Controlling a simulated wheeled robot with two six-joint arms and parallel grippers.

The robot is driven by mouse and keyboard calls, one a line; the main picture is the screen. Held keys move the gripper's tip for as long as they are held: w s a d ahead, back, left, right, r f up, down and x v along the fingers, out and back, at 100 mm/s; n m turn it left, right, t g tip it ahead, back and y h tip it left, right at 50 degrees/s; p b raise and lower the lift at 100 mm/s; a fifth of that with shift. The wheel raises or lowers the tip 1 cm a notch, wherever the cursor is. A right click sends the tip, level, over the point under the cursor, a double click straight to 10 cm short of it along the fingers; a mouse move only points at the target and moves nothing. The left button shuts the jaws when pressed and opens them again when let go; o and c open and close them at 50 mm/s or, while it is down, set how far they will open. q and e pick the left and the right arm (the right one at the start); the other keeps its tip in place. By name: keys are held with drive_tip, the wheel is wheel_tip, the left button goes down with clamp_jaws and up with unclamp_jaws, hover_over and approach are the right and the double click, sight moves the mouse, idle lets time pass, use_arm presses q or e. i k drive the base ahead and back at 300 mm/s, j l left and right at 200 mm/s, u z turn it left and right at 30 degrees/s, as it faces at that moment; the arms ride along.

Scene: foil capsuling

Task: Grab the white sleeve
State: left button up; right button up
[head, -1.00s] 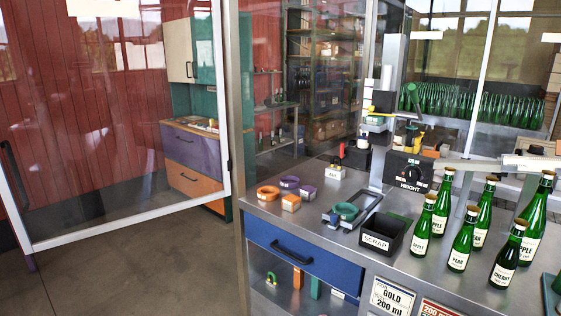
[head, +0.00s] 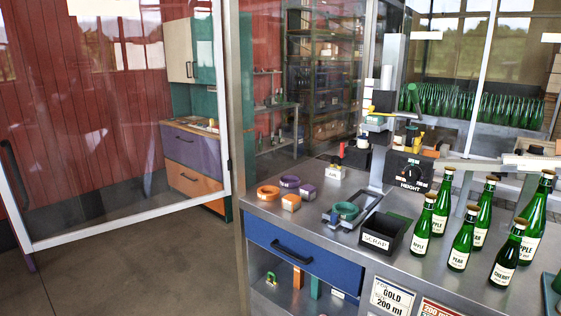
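I cannot make out a white sleeve for certain. Small white pieces (head: 386,77) show on the upright of the capsuling machine (head: 390,130), but I cannot tell what they are. A small pale block (head: 335,172) stands on the steel bench (head: 300,222), left of the machine. Neither of my grippers is in view.
A black SCRAP bin (head: 384,235) stands near the bench's front edge. Several green labelled bottles (head: 462,240) stand at the right. A blue drawer (head: 305,256) is below the bench top. A framed glass door (head: 110,130) stands open at the left, with bare floor (head: 150,270) beneath.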

sight(524, 163)
drive_tip(key=z, duration=1.55)
